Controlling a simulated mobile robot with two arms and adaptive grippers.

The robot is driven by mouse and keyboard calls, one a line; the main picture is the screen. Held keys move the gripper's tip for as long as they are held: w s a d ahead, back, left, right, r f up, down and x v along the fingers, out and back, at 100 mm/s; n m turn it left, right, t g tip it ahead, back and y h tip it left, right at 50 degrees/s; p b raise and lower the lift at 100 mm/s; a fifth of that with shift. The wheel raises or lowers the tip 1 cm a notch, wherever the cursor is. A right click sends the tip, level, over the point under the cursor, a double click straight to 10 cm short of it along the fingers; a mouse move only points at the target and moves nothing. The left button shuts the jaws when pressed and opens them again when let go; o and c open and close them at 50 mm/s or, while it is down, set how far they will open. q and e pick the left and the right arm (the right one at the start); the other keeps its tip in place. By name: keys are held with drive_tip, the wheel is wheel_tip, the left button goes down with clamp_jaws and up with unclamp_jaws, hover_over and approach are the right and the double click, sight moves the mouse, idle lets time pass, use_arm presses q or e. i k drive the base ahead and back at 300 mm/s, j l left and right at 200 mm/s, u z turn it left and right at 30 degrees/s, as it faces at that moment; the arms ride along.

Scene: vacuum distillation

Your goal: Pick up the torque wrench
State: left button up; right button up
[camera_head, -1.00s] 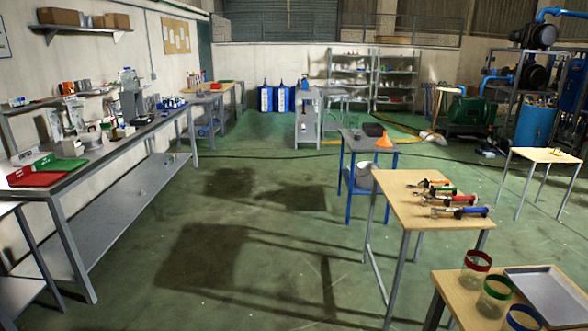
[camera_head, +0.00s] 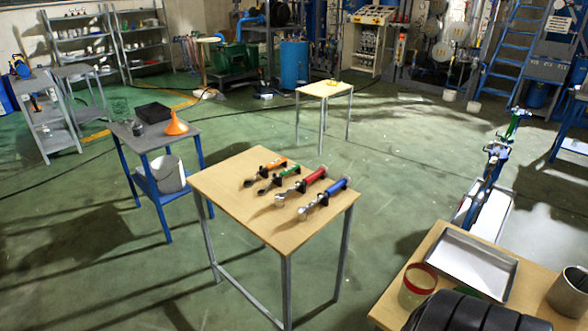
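Several wrench-like tools lie side by side on a light wooden table in the middle of the view. One has an orange handle (camera_head: 272,167), one a green handle (camera_head: 288,172), one a red handle (camera_head: 314,178) and one a blue handle (camera_head: 334,191). Their metal heads point to the lower left. I cannot tell from their looks which is the torque wrench. Neither of my grippers shows in the view, and nothing touches the tools.
The tools' table (camera_head: 235,190) has free floor around it. A blue-legged table (camera_head: 160,139) with an orange funnel (camera_head: 175,126) stands to its left. At the lower right, another wooden table (camera_head: 415,262) holds a metal tray (camera_head: 470,264) and a red-rimmed container (camera_head: 415,290).

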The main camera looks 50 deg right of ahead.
sight(344, 179)
drive_tip(key=i+z, duration=0.1)
drive_tip(key=i, duration=0.95)
drive_tip(key=i+j+z, duration=0.1)
drive_tip(key=i, duration=0.95)
drive_tip(key=z, duration=0.4)
drive_tip(key=i+j+z, duration=0.1)
drive_tip(key=z, duration=0.3)
drive_tip(key=i+z, duration=0.1)
drive_tip(key=z, duration=0.3)
drive_tip(key=j+z, duration=0.1)
drive_tip(key=z, duration=0.3)
drive_tip(key=j+z, duration=0.15)
drive_tip(key=z, duration=0.25)
drive_tip(key=i, duration=0.05)
